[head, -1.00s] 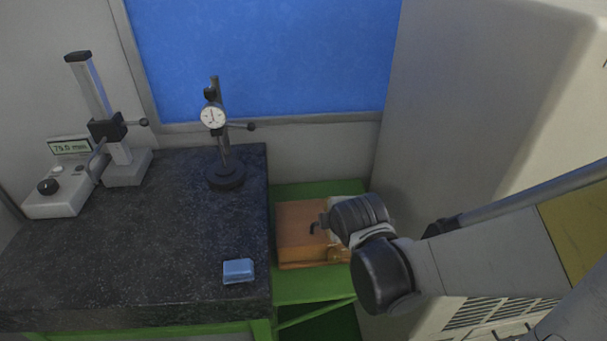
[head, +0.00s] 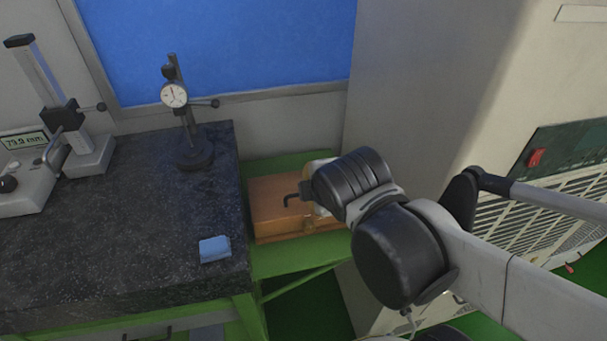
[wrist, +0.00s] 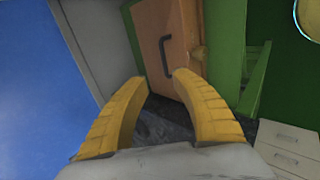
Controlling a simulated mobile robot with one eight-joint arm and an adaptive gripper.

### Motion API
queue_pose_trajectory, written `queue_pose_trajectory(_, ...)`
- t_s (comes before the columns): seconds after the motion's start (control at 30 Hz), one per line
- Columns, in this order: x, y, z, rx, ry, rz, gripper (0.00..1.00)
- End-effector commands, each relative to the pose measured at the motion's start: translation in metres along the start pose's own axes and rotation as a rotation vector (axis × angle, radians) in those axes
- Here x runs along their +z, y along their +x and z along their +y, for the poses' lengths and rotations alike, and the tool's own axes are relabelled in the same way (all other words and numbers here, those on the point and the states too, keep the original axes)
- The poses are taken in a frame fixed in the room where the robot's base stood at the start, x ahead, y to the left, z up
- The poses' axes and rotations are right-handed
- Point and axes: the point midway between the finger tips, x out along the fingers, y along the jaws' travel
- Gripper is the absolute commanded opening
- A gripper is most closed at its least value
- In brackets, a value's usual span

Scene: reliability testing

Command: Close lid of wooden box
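The wooden box (head: 272,205) sits on a green stand right of the dark table in the head view. Its top looks flat and carries a dark bent handle (head: 290,200); its right part is hidden behind my arm, so I cannot be sure the lid is fully down. In the wrist view the box's orange-brown panel (wrist: 152,35) shows beyond the fingertips, with the dark handle (wrist: 165,55) on it. My gripper (wrist: 158,84) has its two yellow fingers apart, with nothing between them. The fingers appear short of the box; contact is not visible.
A dark granite table (head: 120,250) stands left of the box, with a blue block (head: 214,249), a dial gauge stand (head: 193,150) and a height gauge (head: 70,130). A large pale cabinet (head: 430,90) stands close on the right. The green stand (head: 285,262) borders the box.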

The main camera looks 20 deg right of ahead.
Motion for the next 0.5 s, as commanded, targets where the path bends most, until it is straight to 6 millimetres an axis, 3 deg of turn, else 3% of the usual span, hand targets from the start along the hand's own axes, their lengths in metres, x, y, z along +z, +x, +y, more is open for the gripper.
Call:
queue_pose_trajectory(0.37, -0.0001, -0.0046, -0.0001, 0.0, 0.0, 0.0, 0.31)
queue_pose_trajectory(0.5, 0.0002, -0.0051, 0.0058, -0.016, 0.044, -0.004, 0.0)
